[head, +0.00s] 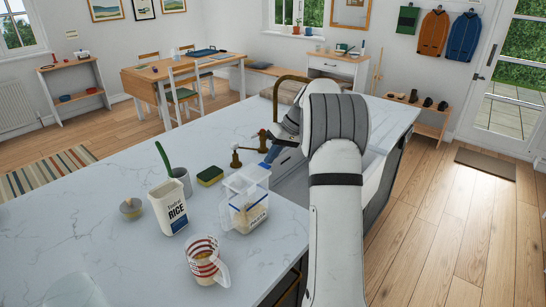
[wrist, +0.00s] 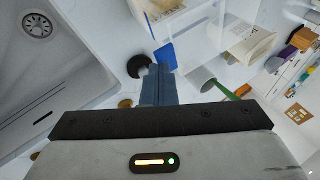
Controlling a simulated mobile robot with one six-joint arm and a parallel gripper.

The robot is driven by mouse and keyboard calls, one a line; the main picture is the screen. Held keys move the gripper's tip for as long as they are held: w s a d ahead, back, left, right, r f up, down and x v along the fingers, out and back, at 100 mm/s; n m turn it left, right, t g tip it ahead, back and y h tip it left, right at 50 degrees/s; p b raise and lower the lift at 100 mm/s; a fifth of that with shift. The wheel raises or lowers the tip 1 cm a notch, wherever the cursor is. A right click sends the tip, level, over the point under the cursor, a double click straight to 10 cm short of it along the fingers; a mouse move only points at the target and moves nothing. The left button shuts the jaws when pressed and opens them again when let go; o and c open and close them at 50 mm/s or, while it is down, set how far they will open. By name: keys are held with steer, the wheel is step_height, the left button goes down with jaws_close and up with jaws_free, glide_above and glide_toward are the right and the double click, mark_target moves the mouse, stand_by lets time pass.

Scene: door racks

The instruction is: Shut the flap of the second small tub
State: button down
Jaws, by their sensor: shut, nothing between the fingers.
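A clear small tub (head: 243,215) with a blue-and-white label and pale grain inside stands on the counter, left of my arm in the head view. A pale translucent flap with blue at its edge (head: 254,171) stands raised at its top. In the wrist view, clear tub walls (wrist: 225,35) fill the upper middle and a blue piece (wrist: 168,55) lies just beyond my fingertips. My gripper (wrist: 158,72) is shut and empty. In the head view it is largely hidden behind my arm, near the taps. Which tub counts as second, I cannot tell.
A white rice carton (head: 168,207), a measuring jug (head: 206,262), a grey cup (head: 181,181) with a green-handled tool and a sponge (head: 210,175) stand nearby. The counter's far left is clear.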

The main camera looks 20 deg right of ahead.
steer(key=d+r+p, duration=0.1)
steer(key=d+r, duration=0.7)
steer(key=r, duration=0.1)
steer(key=shift+w+d+r+p, duration=0.15)
steer(key=shift+d+r+p, duration=0.1)
steer(key=shift+r+p, duration=0.05)
steer(key=shift+f, duration=0.1)
